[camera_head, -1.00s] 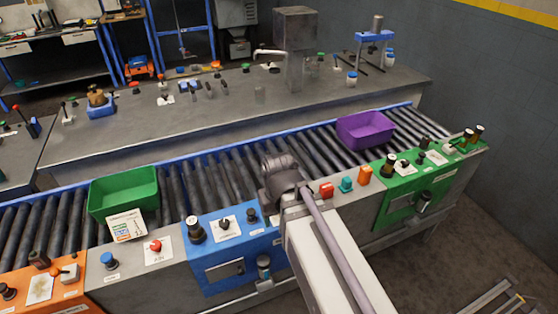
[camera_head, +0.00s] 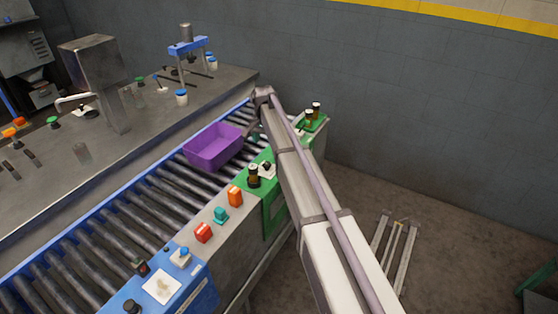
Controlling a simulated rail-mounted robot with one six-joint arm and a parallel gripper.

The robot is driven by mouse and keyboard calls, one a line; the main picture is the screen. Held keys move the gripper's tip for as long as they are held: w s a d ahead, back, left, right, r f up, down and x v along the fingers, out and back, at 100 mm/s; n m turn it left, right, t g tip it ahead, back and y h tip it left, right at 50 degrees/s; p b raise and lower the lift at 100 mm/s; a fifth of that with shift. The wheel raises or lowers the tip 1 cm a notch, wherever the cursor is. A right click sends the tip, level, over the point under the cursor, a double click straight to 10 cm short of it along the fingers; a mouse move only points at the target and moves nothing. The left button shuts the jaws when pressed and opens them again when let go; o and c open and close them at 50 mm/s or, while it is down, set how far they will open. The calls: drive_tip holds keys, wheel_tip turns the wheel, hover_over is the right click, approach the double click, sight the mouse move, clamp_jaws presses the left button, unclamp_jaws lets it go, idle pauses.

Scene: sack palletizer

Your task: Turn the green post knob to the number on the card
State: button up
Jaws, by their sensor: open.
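The green post (camera_head: 272,212) is a green panel along the conveyor's front edge, partly covered by my arm. A dark knob with a pale band (camera_head: 254,176) stands at its near end, beside a small black control on a white plate (camera_head: 267,170). Two dark brown knobs (camera_head: 312,112) stand at its far end. I cannot tell which is the knob in question, nor read any dial marks. No number card is readable here. My gripper (camera_head: 252,131) is small and dark, partly hidden at the arm's far end, above the conveyor side of the post; it appears empty.
A purple bin (camera_head: 213,147) sits on the roller conveyor (camera_head: 135,222), close to my gripper. Orange, teal and red controls (camera_head: 203,233) line the grey section. The blue post (camera_head: 193,293) is nearer. A workbench (camera_head: 60,190) runs behind; a wall stands beyond. Floor at right is mostly open.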

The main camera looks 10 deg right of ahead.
sight(267, 164)
wheel_tip(267, 164, down, 11)
drive_tip(key=b, duration=1)
drive_tip(key=shift+d+b, duration=0.1)
drive_tip(key=shift+b, duration=0.25)
drive_tip(key=shift+r, duration=0.1)
drive_tip(key=shift+c, duration=0.4)
drive_tip(key=c, duration=0.8)
drive_tip(key=shift+c, duration=0.2)
